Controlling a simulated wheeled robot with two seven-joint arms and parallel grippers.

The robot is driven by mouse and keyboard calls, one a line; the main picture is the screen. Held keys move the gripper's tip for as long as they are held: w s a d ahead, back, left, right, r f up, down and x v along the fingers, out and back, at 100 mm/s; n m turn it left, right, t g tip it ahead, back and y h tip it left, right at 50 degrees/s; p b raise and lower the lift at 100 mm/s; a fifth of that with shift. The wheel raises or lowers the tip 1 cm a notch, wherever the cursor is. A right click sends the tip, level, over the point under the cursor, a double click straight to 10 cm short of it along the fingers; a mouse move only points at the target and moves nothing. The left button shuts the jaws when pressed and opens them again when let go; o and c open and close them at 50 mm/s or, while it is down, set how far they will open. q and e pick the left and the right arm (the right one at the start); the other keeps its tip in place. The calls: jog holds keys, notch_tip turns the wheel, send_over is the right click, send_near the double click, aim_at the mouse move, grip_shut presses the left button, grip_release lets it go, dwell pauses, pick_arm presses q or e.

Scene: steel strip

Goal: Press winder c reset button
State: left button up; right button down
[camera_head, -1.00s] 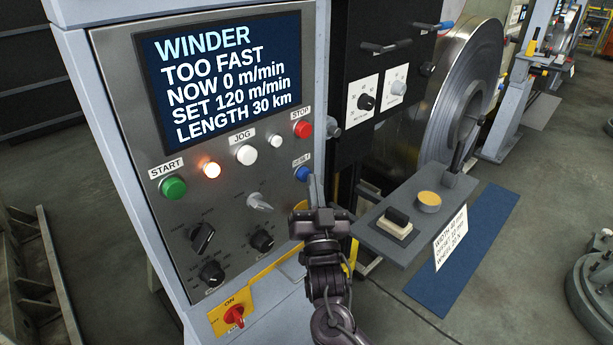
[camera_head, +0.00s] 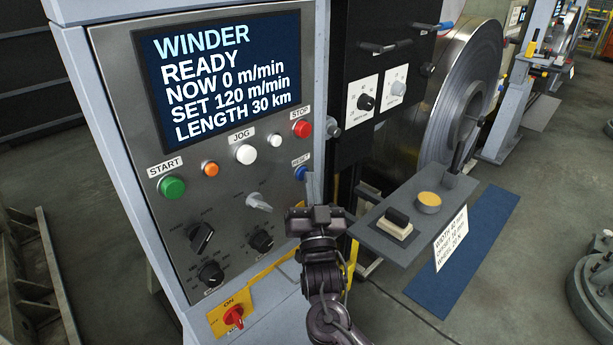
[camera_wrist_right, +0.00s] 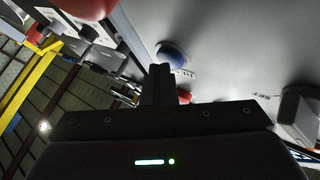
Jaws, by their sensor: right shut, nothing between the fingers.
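The blue reset button (camera_head: 300,173) sits on the right of the winder's grey panel, under the red stop button, with its label just above it. In the right wrist view the shut fingers (camera_wrist_right: 161,75) point toward the panel beside the blue button (camera_wrist_right: 172,54). I cannot tell whether they touch it. The screen (camera_head: 221,75) reads READY, NOW 0 m/min, SET 120 m/min, LENGTH 30 km. The orange lamp (camera_head: 211,169) looks unlit. My left gripper is out of view.
Close by are the red stop button (camera_head: 303,129), white jog button (camera_head: 246,154), green start button (camera_head: 172,187) and several knobs.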

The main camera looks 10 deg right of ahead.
jog(key=shift+s, duration=0.1)
jog(key=shift+s+d+p, duration=0.45)
jog(key=shift+s+d, duration=0.15)
jog(key=shift+s, duration=0.15)
jog(key=s+d+p, duration=0.1)
jog(key=s, duration=0.1)
jog(key=s+d+p, duration=0.1)
jog(key=s+d, duration=0.1)
dwell(0.4)
jog(key=shift+f, duration=0.1)
dwell(0.4)
